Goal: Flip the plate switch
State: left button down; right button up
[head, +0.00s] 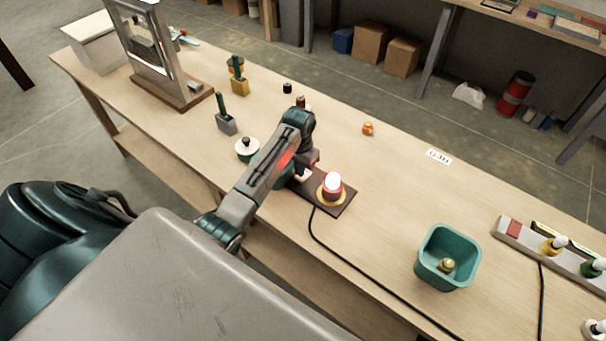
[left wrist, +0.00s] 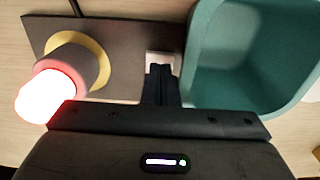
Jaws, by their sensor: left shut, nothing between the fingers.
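A dark plate (head: 340,208) lies on the workbench with a glowing red-white lamp (head: 333,184) in a yellow ring. In the left wrist view the plate (left wrist: 125,30) carries the lit lamp (left wrist: 45,95) at left and a small white switch (left wrist: 160,59) near its right edge. My left gripper (left wrist: 162,88) is shut and empty. Its fingertips are right at the switch and hide part of it; I cannot tell whether they touch. In the head view my left gripper (head: 302,175) is over the plate's left end, partly hidden by its arm. My right gripper is not in view.
A teal bin stands close beside the plate, seen in the left wrist view (left wrist: 210,80). Another teal bin (head: 425,262) with a brass-coloured item is farther right. A black cable (head: 335,255) runs from the plate. A white-lidded pot (head: 247,149) stands left of the arm.

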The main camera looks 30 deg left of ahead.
pick_arm(q)
jog(key=shift+f+b, duration=0.3)
jog(key=shift+f, duration=0.65)
dwell(0.6)
jog(key=shift+r+p, duration=0.9)
jog(key=shift+r, duration=2.65)
